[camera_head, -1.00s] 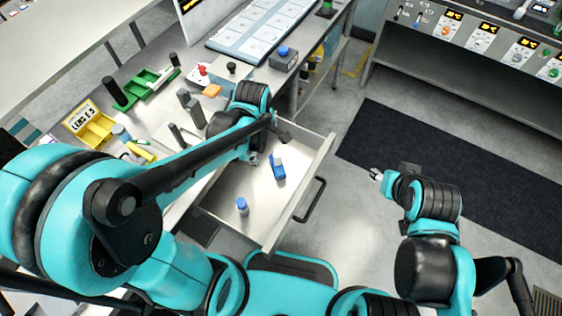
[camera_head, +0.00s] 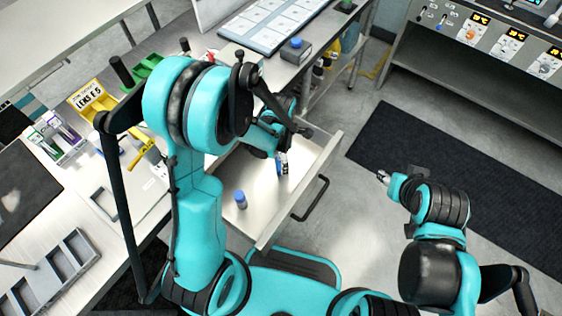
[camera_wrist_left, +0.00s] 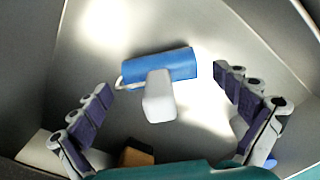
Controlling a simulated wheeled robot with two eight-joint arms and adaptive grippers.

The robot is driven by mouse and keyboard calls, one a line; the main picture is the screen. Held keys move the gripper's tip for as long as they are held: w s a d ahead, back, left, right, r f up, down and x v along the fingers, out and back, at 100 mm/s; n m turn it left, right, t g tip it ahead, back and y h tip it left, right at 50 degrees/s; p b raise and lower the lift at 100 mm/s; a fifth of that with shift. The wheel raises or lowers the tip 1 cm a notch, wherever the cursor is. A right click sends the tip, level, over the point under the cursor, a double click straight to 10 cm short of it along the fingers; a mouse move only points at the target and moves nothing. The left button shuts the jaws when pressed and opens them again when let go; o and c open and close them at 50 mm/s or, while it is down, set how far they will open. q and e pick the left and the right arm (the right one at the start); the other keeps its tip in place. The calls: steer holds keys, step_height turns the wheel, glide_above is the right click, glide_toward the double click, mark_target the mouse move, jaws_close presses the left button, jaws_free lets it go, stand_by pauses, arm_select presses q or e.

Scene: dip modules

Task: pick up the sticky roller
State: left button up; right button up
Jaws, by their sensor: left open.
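The sticky roller looks to be the blue cylinder (camera_wrist_left: 160,66) with a white block-like handle (camera_wrist_left: 159,97), lying on the drawer floor. In the head view, the blue roller (camera_head: 279,166) is partly hidden by my left gripper (camera_head: 284,160), which is over the drawer. In the left wrist view, my left gripper (camera_wrist_left: 163,85) is open, its fingers on either side of the roller and apart from it. Nothing is held. My right gripper (camera_head: 383,177) is off to the right over the floor, too small to read its jaws.
The open drawer (camera_head: 262,225) has raised walls and a dark front handle (camera_head: 311,198). A blue-capped bottle (camera_head: 240,200) stands in it nearer me. An orange-and-dark object (camera_wrist_left: 136,156) is at the wrist view's bottom. The bench behind holds a yellow bin (camera_head: 97,103).

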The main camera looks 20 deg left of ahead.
arm_select(q)
steer(key=shift+f, duration=0.45)
steer(key=shift+r, duration=0.1)
steer(key=c, duration=1.3)
step_height(320, 180, up, 10)
steer(key=p, duration=0.4)
